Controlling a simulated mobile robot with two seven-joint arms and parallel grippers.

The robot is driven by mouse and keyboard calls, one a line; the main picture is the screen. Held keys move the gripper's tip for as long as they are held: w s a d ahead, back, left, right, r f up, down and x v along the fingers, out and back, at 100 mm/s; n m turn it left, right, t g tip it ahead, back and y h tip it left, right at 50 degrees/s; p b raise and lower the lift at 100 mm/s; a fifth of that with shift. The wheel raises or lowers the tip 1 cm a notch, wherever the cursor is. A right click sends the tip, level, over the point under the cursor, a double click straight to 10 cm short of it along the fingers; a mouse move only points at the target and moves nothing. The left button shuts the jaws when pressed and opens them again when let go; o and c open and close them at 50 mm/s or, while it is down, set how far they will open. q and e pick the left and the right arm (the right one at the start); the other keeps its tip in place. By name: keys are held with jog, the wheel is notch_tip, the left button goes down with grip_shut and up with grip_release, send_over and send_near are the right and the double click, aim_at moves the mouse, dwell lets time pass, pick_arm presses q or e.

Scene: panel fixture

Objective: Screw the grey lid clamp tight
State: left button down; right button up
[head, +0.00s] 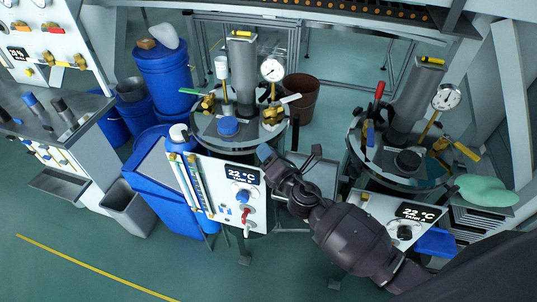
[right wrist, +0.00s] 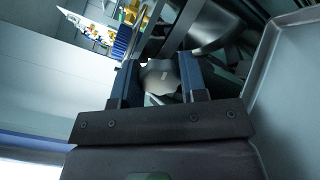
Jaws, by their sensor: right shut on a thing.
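In the right wrist view a light grey lobed knob (right wrist: 160,77), which looks like the grey lid clamp's, sits between the two blue-grey fingers of my right gripper (right wrist: 161,80). The fingers are shut on its sides. In the head view my right gripper (head: 268,155) reaches up from the lower right to the front right rim of the left tank lid (head: 205,130), above the panel's upper right corner. The knob is hidden behind the gripper there, so its thread and how tight it sits cannot be seen. My left gripper is in neither view.
A white panel (head: 203,188) with a 22 °C display stands before the left tank. A second tank with a lid (head: 375,165) and a green cloth-like thing (head: 486,190) are at right. Blue drums (head: 165,70) stand at left. Open floor (head: 110,260) lies at lower left.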

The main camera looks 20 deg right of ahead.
jog(key=shift+f+m, duration=0.1)
jog(key=shift+m, duration=0.9)
jog(key=o, duration=0.9)
jog(key=s, duration=0.3)
jog(key=s+d, duration=0.1)
jog(key=s, duration=0.3)
jog(key=s+d+b, duration=0.1)
jog(key=s, duration=0.2)
jog(key=shift+s, duration=0.3)
jog(key=shift+s, duration=0.1)
